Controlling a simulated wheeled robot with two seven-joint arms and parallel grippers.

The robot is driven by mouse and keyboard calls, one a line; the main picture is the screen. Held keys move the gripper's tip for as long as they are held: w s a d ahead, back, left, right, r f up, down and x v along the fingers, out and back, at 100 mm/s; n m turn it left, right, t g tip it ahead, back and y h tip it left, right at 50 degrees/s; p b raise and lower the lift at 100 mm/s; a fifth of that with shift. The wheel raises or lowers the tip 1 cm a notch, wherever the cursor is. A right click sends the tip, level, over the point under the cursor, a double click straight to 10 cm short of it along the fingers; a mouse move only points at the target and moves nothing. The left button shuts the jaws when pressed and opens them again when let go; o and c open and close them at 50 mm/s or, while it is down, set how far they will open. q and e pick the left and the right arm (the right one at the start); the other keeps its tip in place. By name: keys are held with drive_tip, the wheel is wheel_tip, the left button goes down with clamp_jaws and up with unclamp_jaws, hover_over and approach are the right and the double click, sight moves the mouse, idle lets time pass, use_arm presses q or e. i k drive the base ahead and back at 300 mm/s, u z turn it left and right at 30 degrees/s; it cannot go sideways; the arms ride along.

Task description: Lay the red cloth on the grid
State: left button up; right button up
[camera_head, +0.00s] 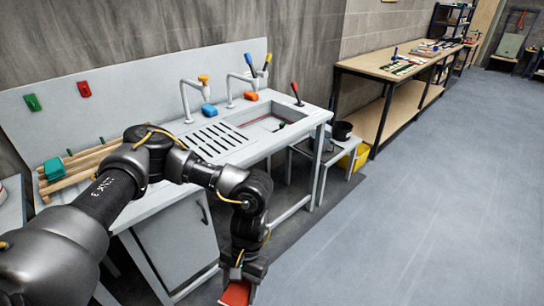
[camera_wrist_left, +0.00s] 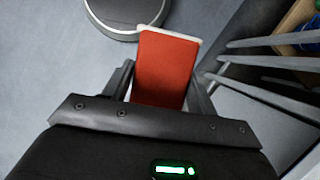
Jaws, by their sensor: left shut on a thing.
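My left gripper (camera_head: 240,281) hangs low in front of the sink bench, at the bottom of the head view. It is shut on the red cloth (camera_head: 236,294), a flat red piece cut by the frame's lower edge. In the left wrist view the red cloth (camera_wrist_left: 165,70) stands out between the fingers of the left gripper (camera_wrist_left: 160,90), with a pale strip along its far edge. The grid (camera_head: 196,146) is a set of dark slots in the bench top, left of the basin; nothing lies on it. My right gripper is not in view.
The bench (camera_head: 160,201) carries two taps, a blue sponge (camera_head: 209,109), an orange block (camera_head: 251,95) and wooden bars (camera_head: 85,160) with a teal block (camera_head: 54,168). The basin (camera_head: 268,124) is right of the grid. A black pot (camera_head: 342,130) stands beyond. The floor at right is clear.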

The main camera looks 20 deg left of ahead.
sight(226, 144)
drive_tip(key=z, duration=0.65)
drive_tip(key=i, duration=1.6)
drive_tip(key=u, duration=0.25)
drive_tip(key=i, duration=1)
drive_tip(key=u, duration=1.4)
drive_tip(key=i, duration=0.5)
drive_tip(key=u, duration=0.5)
